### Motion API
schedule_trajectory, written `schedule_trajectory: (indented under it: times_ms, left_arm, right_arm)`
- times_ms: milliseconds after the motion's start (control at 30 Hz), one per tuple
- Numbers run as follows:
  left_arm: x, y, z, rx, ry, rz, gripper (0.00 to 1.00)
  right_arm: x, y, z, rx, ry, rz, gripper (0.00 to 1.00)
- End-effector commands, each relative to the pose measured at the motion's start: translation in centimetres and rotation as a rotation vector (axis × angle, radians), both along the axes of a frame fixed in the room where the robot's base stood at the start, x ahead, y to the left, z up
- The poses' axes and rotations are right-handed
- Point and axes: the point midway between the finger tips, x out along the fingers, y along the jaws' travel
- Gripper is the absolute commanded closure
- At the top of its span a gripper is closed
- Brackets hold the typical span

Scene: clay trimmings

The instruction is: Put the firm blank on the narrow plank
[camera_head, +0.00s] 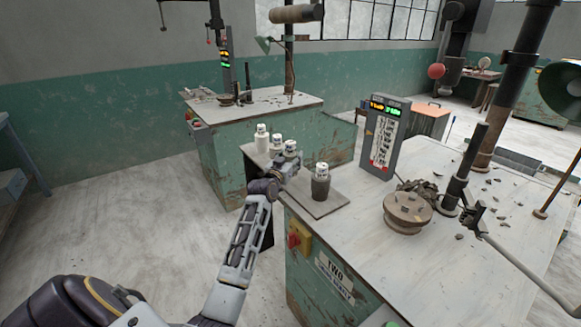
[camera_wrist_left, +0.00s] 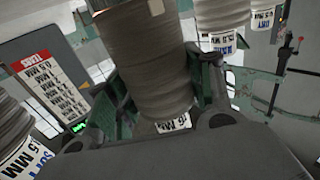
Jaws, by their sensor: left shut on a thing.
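My left gripper (camera_head: 287,165) is shut on a clay blank (camera_wrist_left: 150,60), a grey-brown ribbed cylinder with white printed labels. In the head view the held blank's pale top (camera_head: 291,146) shows above the jaws. Its label (camera_wrist_left: 173,123) reads partly "6 MM"; its firmness word is not readable. Two paler blanks (camera_head: 262,137) (camera_head: 276,143) stand behind the gripper on a plank (camera_head: 252,153) between the benches. A darker grey blank (camera_head: 320,185) with a white tag stands on a flat board (camera_head: 325,207) on the near bench. I cannot tell which support is the narrow plank.
A gauge with a lit display (camera_head: 386,138) stands on the near bench (camera_head: 355,235). A round wheel head (camera_head: 407,211), clay scraps (camera_head: 420,187) and a dark post (camera_head: 465,165) occupy its right part. The bench middle is mostly clear. Another green bench (camera_head: 245,125) stands behind.

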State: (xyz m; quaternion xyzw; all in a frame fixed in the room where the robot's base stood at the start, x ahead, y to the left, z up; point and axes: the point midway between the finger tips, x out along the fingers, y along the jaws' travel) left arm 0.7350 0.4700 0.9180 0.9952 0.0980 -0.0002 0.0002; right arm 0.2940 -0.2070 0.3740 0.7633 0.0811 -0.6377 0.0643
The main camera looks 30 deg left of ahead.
Motion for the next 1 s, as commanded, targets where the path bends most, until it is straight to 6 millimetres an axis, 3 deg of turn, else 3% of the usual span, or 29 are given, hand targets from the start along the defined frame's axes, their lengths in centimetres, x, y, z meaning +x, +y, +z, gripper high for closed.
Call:
schedule_trajectory:
  times_ms: [333, 867, 900, 1000]
  left_arm:
    - [0.0, 0.0, -2.9, 0.001, -0.003, 0.001, 0.91]
    - [0.0, 0.0, -3.3, 0.002, -0.004, 0.001, 0.91]
    - [0.0, 0.0, -3.5, 0.000, 0.001, 0.000, 0.43]
    - [0.0, 0.0, -3.5, 0.000, 0.001, 0.000, 0.30]
  right_arm:
    - [0.7, 0.7, 2.2, 0.008, 0.005, 0.004, 0.39]
    - [0.2, 0.8, 2.3, 0.009, 0.016, 0.003, 0.39]
    - [0.2, 0.8, 2.4, 0.009, 0.015, 0.003, 0.39]
    - [0.4, 0.8, 2.5, 0.009, 0.013, 0.003, 0.39]
